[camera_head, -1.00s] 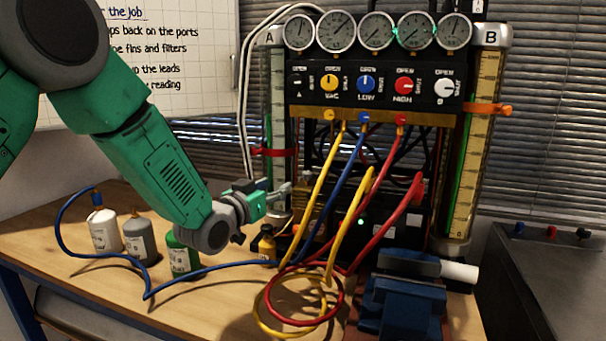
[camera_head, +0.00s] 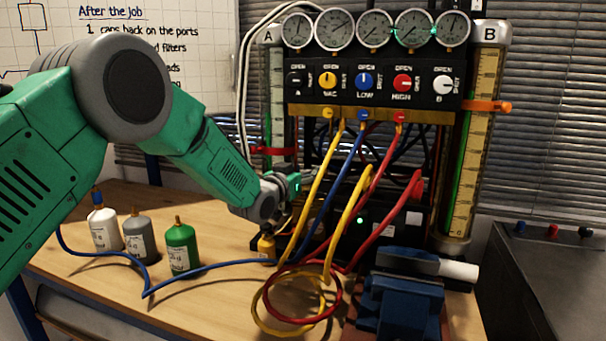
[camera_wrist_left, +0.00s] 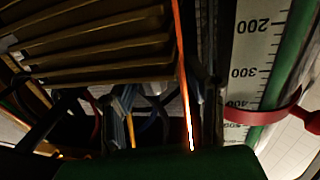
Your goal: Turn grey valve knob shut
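The knob panel (camera_head: 372,97) hangs below a row of gauges. Its far-right knob (camera_head: 443,85) is pale grey-white, with "OPEN" above it. The far-left knob (camera_head: 297,80) looks dark. Yellow, blue and red knobs sit between them. My left gripper (camera_head: 293,187) is low, in front of the rig's left side, below the panel and well apart from both end knobs. In the left wrist view its two grey fingers (camera_wrist_left: 161,95) stand apart with nothing seen held. No knob is clear in that view. My right gripper is not in view.
Yellow, blue and red hoses (camera_head: 331,190) hang from the panel just right of my left gripper. Several small bottles (camera_head: 181,250) stand on the bench at left. A blue vise (camera_head: 400,305) is at front right. A red clamp (camera_wrist_left: 272,115) grips the scaled tube.

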